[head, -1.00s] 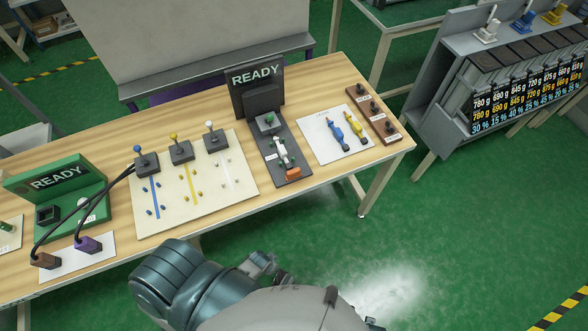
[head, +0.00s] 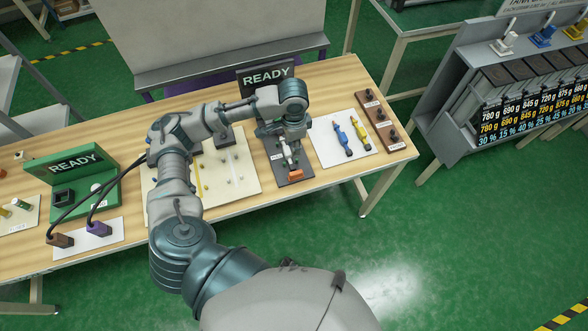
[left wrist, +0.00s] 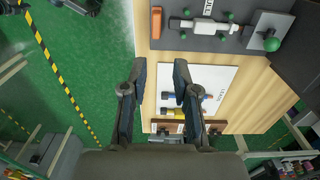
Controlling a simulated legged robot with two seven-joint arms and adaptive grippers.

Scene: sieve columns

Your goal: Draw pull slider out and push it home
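The pull slider is a white bar (head: 290,156) on a dark base plate (head: 304,172). An orange block (head: 295,175) is at the plate's near end. In the left wrist view the white bar (left wrist: 205,25) lies across the top, with green knobs around it and part of a PULL label at the edge. My left gripper (head: 286,150) is over the plate, covering its far part. In the left wrist view my left gripper (left wrist: 160,68) has its two fingers apart with nothing between them; the bar is beyond the fingertips. My right gripper does not show.
A white board with a blue tool (head: 343,143) and a yellow tool (head: 358,135) lies right of the plate. A brown strip with dark knobs (head: 380,117) is further right. A READY screen (head: 265,77) stands behind. My arm crosses the cream peg board (head: 235,180).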

